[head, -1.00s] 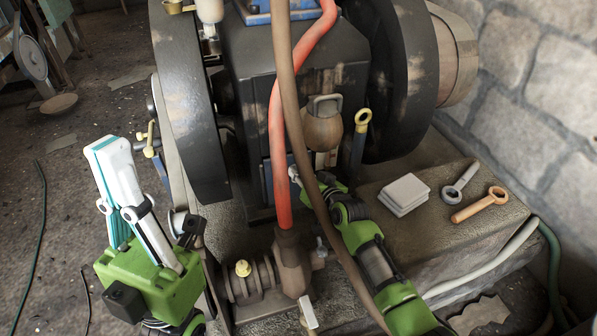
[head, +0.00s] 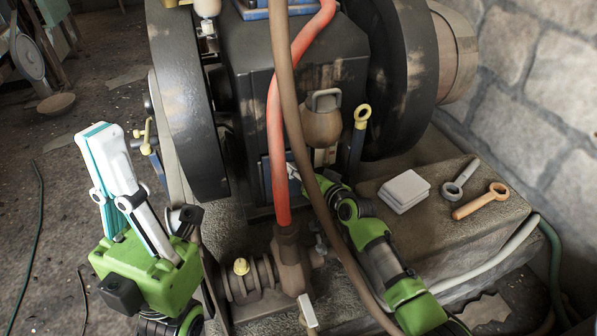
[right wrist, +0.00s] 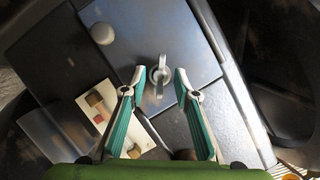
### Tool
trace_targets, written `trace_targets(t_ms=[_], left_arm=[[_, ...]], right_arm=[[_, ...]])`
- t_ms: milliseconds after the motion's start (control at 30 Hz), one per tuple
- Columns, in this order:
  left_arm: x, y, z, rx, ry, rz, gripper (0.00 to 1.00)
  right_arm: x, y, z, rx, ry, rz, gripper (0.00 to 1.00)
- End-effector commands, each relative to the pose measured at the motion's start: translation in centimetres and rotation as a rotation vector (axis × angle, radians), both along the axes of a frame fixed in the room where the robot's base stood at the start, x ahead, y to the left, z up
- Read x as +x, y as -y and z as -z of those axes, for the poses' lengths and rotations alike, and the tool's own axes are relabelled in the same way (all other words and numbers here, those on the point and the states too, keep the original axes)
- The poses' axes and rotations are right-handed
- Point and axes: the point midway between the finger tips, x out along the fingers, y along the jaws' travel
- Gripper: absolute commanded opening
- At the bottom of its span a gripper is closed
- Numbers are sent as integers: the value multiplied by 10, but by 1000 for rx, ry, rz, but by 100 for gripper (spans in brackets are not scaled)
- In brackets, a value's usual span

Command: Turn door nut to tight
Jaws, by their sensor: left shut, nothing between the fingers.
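The door nut (right wrist: 160,76) is a small grey metal wing-shaped nut on the dark door panel (right wrist: 135,30) in the right wrist view. My right gripper (right wrist: 160,78) is open, with one white-and-teal finger on each side of the nut. A gap shows between the nut and each fingertip; the depth of the tips against the panel is hard to tell. In the head view my right gripper (head: 294,173) is mostly hidden behind the hoses, low on the engine front. My left gripper (head: 103,138) is shut and empty, pointing up at the left.
A red hose (head: 273,150) and a brown hose (head: 293,130) hang before the engine, close to my right arm. A large flywheel (head: 185,100) stands beside my left gripper. A white block (head: 404,190) and wrenches (head: 480,201) lie on the ledge at right.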

Motion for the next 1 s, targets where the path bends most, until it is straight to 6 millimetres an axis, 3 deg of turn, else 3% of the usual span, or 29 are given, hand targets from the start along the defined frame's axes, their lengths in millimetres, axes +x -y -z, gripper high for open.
trace_targets(t_ms=[467, 1000], left_arm=[[1, -1, 2, -4, -6, -3, 0], [1, 0, 1, 0, -4, -1, 0]], right_arm=[[-6, 4, -2, 2, 1, 0, 32], [-58, 36, -22, -1, 0, 0, 32]])
